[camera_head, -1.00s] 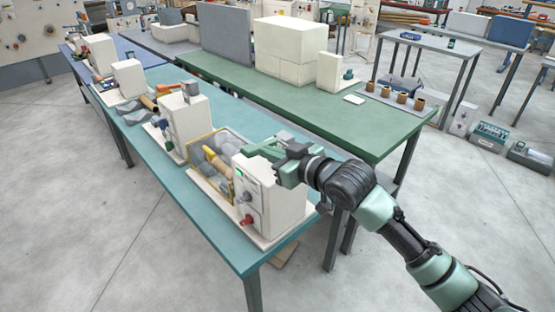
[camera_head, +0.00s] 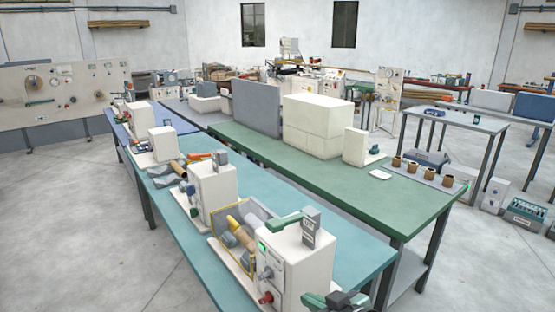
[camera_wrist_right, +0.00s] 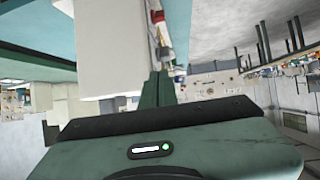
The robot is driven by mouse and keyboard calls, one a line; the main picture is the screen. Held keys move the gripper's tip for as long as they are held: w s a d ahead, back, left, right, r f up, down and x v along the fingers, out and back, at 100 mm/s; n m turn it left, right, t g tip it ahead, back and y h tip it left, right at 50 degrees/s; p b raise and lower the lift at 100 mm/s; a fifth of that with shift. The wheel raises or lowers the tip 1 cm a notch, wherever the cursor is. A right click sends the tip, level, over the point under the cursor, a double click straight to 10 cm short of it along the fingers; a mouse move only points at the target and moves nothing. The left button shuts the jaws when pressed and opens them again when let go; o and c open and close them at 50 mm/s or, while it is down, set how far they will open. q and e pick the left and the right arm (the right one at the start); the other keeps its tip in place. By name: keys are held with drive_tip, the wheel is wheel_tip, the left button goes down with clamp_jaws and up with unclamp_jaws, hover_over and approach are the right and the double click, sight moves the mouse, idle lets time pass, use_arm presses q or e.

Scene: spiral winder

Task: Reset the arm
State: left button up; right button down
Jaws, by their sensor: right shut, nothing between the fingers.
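The nearest spiral winder (camera_head: 312,270) is a white box on the teal table, with a green display, a red knob and a yellow-framed guard around rolls on its left. A grey upright block stands on top of it. A green bar (camera_head: 287,222), which looks like its arm, extends left from that block. My right gripper (camera_head: 322,300) is low at the bottom edge, in front of and below the winder's top, and partly cut off. In the right wrist view its dark green fingers (camera_wrist_right: 159,88) are together, with nothing between them, near a white box side. My left gripper is out of view.
A second white machine (camera_head: 212,195) stands farther along the teal table (camera_head: 350,248). The green table (camera_head: 400,205) behind holds pale blocks (camera_head: 316,128) and a grey panel (camera_head: 256,108). Open floor (camera_head: 480,270) lies to the right.

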drive_tip(key=s+d+f+m+g+h, duration=0.1)
drive_tip(key=s+d+f+g+h, duration=0.1)
drive_tip(key=s+d+f, duration=0.5)
drive_tip(key=s+d+f+m+g+h, duration=0.1)
drive_tip(key=s+f+m+g+h, duration=0.2)
drive_tip(key=s, duration=0.8)
drive_tip(key=s+d+f+g+h, duration=0.15)
drive_tip(key=s+d+f, duration=0.25)
drive_tip(key=s+f, duration=0.45)
wheel_tip(320, 180, down, 25)
drive_tip(key=s+g+b, duration=0.2)
drive_tip(key=s+d+f+g+b, duration=0.1)
drive_tip(key=s+d+f, duration=0.2)
drive_tip(key=s+f, duration=1.4)
drive_tip(key=shift+s+f+b, duration=0.15)
drive_tip(key=shift+f+b, duration=0.2)
drive_tip(key=shift+f, duration=0.45)
drive_tip(key=shift+y, duration=0.25)
